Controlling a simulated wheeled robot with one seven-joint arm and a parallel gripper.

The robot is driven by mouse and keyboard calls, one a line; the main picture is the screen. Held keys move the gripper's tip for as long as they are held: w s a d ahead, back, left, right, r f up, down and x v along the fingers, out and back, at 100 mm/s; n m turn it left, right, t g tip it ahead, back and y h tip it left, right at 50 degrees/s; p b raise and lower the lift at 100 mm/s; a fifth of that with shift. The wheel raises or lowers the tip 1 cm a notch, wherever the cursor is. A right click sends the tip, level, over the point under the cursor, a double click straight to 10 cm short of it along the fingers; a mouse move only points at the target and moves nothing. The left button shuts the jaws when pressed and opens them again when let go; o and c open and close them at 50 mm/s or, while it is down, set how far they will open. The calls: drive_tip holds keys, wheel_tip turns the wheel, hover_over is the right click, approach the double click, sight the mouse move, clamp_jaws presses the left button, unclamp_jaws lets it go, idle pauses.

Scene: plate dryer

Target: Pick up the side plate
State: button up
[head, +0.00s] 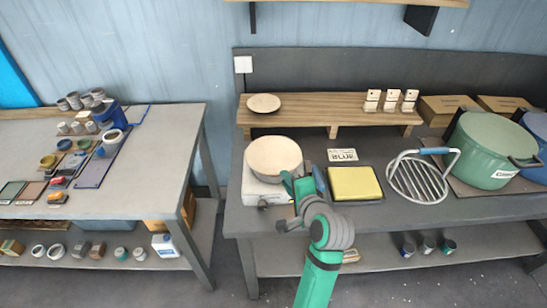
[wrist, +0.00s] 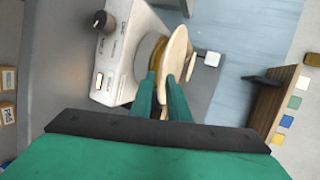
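A round cream plate (head: 274,155), which I take for the side plate, lies over a white tabletop device at the left end of the dark bench. In the wrist view the plate (wrist: 178,50) appears nearly edge-on, above an amber round part (wrist: 153,50) of the device (wrist: 124,50). My gripper (wrist: 161,82) is at the plate's near rim, one finger on each side. The fingers are close together with the rim between them, and they look shut on it. My gripper (head: 300,185) also shows at the plate's front right in the head view. The exact contact is hard to see.
A smaller cream plate (head: 264,103) lies on the wooden shelf (head: 330,108) behind. A yellow block (head: 355,183), a metal rack (head: 418,178) and a green pot (head: 485,150) stand to the right. A cluttered table (head: 150,185) is at left, across a gap.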

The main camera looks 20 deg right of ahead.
drive_tip(key=shift+d+x, duration=0.15)
drive_tip(key=shift+x, duration=1.3)
drive_tip(key=shift+d+x, duration=0.15)
drive_tip(key=shift+x, duration=1.3)
drive_tip(key=shift+r, duration=0.1)
drive_tip(key=shift+c, duration=0.4)
clamp_jaws()
drive_tip(key=shift+r, duration=0.15)
